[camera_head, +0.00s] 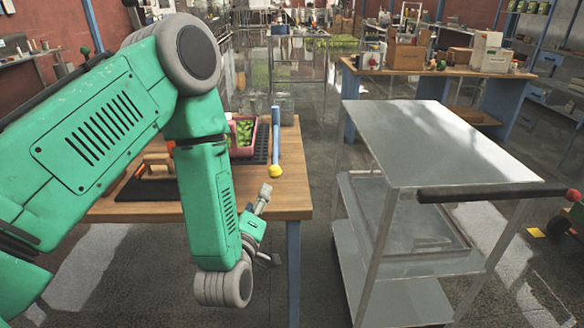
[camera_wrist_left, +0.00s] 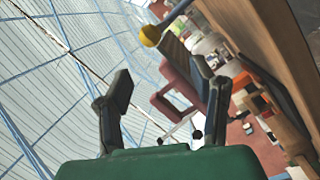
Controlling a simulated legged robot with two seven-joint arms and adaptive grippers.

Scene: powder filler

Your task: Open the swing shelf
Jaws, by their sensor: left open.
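A grey metal cart (camera_head: 425,140) stands on the right, with a flat top, a recessed middle shelf (camera_head: 362,200) and a lower shelf (camera_head: 410,302). A bar with a black grip and red end (camera_head: 490,192) runs along its near right edge. I cannot tell for sure which part is the swing shelf. My left gripper (camera_head: 267,228) is open and empty beside the right edge of the wooden table, apart from the cart. In the left wrist view its two dark fingers (camera_wrist_left: 170,95) are spread with nothing held between them. My right gripper is not in view.
The wooden table (camera_head: 290,190) holds a pink bin (camera_head: 243,135) of green things and a blue-handled tool with a yellow end (camera_head: 276,145). A narrow floor gap separates the table and cart. A workbench (camera_head: 460,75) with boxes stands behind the cart.

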